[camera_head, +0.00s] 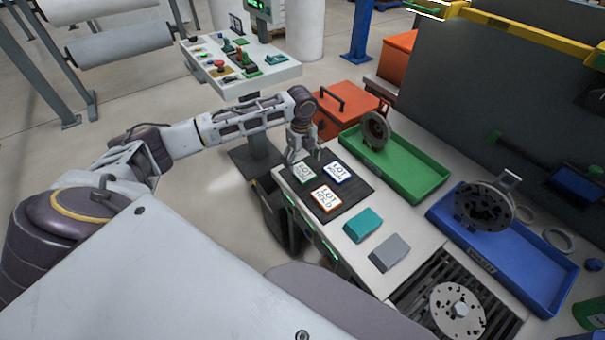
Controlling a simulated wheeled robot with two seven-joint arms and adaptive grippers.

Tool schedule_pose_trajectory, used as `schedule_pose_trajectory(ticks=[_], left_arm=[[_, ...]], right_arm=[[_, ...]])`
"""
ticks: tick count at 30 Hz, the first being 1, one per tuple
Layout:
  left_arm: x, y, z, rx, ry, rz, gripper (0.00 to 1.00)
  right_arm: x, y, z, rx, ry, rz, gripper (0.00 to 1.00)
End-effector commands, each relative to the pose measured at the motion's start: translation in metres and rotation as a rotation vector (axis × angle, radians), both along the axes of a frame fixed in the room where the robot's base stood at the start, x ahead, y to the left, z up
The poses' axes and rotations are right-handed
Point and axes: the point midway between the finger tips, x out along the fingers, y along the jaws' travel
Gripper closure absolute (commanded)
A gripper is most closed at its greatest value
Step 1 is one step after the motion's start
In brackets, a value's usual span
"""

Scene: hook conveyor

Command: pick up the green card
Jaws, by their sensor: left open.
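The green card (305,174), white with a green edge and dark lettering, lies on a dark mat (349,194) at the left end of the bench. A blue-edged card (339,173) lies to its right, and an orange-edged card (325,199) lies below it in the picture. My left gripper (303,158) is open and empty, pointing down just above and behind the green card. Whether the fingertips touch the card cannot be told. My right gripper is not in view.
A teal block (362,225) and a grey block (390,253) sit in front of the mat. A green tray (419,179) and a blue tray (521,266), each with a round metal part, stand to the right. An orange box (347,103) stands behind.

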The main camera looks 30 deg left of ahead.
Motion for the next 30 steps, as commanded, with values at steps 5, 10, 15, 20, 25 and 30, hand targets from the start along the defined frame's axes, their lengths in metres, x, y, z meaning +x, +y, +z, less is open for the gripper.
schedule_pose_trajectory(ticks=[5, 10, 15, 20, 25, 30], left_arm=[[0.0, -0.002, -0.016, -0.001, 0.004, -0.001, 0.17], [0.001, -0.003, -0.036, 0.001, 0.003, 0.0, 0.17], [0.001, -0.003, -0.047, 0.0, 0.001, -0.001, 0.17], [0.001, -0.003, -0.049, 0.0, 0.0, -0.001, 0.17], [0.001, -0.003, -0.049, 0.0, 0.001, -0.001, 0.17], [0.001, -0.003, -0.049, 0.0, 0.001, -0.001, 0.17]], right_arm=[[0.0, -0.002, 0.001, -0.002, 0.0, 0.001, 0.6], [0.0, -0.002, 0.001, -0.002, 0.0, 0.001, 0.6], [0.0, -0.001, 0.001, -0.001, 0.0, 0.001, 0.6], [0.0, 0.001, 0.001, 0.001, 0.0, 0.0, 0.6], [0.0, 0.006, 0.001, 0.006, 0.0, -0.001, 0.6], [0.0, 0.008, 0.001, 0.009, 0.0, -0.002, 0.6]])
